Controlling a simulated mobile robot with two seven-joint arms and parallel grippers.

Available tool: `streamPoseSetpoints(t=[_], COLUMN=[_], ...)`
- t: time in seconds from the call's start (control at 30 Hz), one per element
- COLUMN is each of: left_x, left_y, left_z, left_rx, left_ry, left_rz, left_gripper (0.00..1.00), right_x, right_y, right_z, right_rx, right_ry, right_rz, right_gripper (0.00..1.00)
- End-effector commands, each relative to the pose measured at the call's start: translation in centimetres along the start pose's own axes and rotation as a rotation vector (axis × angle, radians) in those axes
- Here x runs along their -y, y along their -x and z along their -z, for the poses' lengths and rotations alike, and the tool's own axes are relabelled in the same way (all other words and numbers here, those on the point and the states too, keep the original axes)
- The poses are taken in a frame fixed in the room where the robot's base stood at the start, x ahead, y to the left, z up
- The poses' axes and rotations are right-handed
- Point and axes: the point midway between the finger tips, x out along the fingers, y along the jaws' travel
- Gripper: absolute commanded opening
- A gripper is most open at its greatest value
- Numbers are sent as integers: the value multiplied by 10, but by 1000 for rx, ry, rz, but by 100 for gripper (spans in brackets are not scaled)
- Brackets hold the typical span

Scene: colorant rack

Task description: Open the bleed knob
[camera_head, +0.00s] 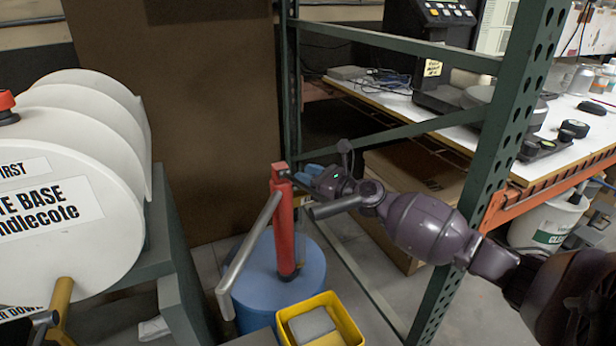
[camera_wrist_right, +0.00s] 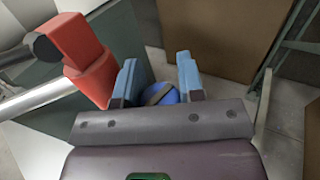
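A red knob (camera_head: 7,105) sits on top of the white drum (camera_head: 50,225) at the left edge, partly cut off; it may be the bleed knob, but no label shows this. My right gripper (camera_head: 312,175) is beside the top of a red hand pump (camera_head: 284,225), which stands on a blue drum (camera_head: 255,285). In the right wrist view my right gripper (camera_wrist_right: 158,78) has its blue fingers apart, with nothing held between them. The red pump head (camera_wrist_right: 75,45) is left of the fingers there. My left gripper is not seen.
A yellow bin (camera_head: 350,325) stands in front of the blue drum. A green rack post (camera_head: 500,130) rises near my right arm, with a cluttered white-topped bench (camera_head: 450,130) behind. A brown panel (camera_head: 180,110) stands at the back. A yellow lever (camera_head: 60,305) is below the white drum.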

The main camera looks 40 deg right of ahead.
Motion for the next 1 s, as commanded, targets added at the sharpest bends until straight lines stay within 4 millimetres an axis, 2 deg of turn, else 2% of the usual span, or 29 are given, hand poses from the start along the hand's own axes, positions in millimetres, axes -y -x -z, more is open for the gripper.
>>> streamPoseSetpoints(t=[0.47,1.0], left_x=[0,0], left_y=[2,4], left_z=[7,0], left_rx=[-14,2], left_ry=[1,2], left_rz=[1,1], left_gripper=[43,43], right_x=[-1,-5], right_y=[-1,0], right_z=[-3,0], right_rx=[0,1], right_ry=[-3,-1], right_rz=[-86,-260], right_gripper=[12,12])
